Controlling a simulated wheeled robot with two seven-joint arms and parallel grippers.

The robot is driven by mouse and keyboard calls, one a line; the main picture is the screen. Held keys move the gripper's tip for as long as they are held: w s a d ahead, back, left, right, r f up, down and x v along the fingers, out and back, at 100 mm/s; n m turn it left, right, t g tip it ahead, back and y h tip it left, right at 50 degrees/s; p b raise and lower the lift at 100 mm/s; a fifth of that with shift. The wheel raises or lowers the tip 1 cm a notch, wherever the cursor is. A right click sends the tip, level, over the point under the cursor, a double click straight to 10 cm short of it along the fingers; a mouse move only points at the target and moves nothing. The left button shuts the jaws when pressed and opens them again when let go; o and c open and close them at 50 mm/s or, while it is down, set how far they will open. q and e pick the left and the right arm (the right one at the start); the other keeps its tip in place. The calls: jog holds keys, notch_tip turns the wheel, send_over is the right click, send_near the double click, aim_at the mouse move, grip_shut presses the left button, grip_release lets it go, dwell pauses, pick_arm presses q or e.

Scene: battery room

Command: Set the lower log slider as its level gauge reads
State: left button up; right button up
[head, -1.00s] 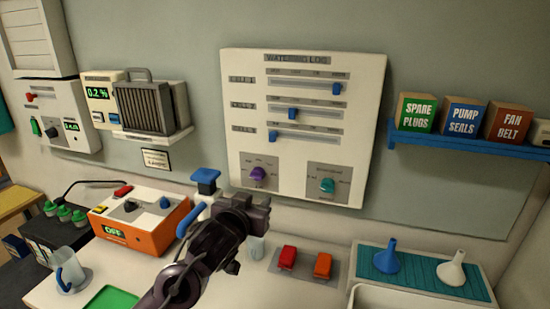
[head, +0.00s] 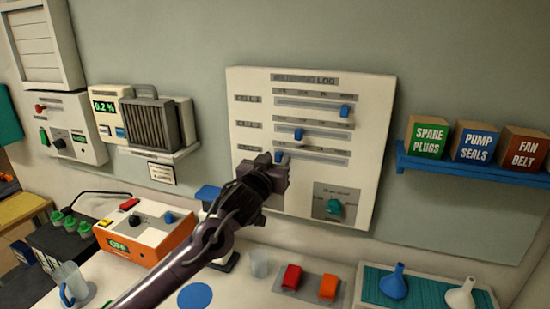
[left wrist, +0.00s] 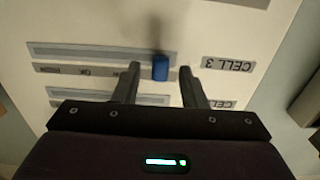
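The watering log board (head: 387,110) hangs on the wall with three slider rows. The lower log slider (head: 281,156) has a blue knob near the left end of its track, partly covered by my gripper in the head view. In the left wrist view, which is upside down, the blue knob (left wrist: 160,68) stands beside the CELL 3 label (left wrist: 228,64). My left gripper (head: 280,163) is at the board; its open fingers (left wrist: 161,78) stand on either side of the knob with gaps. I cannot make out a level gauge for this row. My right gripper is out of view.
The upper (head: 345,111) and middle (head: 298,134) slider knobs sit just above. A teal dial (head: 334,207) is low on the board; the area to its left is hidden behind my arm. A blue shelf (head: 420,165) with boxes is at the right, an orange-fronted device (head: 150,250) below left.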

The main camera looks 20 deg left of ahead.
pick_arm(q)
grip_shut()
dwell(0.3)
jog(key=shift+d+f, duration=0.1)
jog(key=shift+d, duration=0.2)
jog(key=d+b, duration=0.4)
jog(key=d, duration=0.5)
jog(key=shift+s+d, duration=0.1)
jog(key=shift+d, duration=0.25)
jog(key=shift+a, duration=0.15)
grip_release()
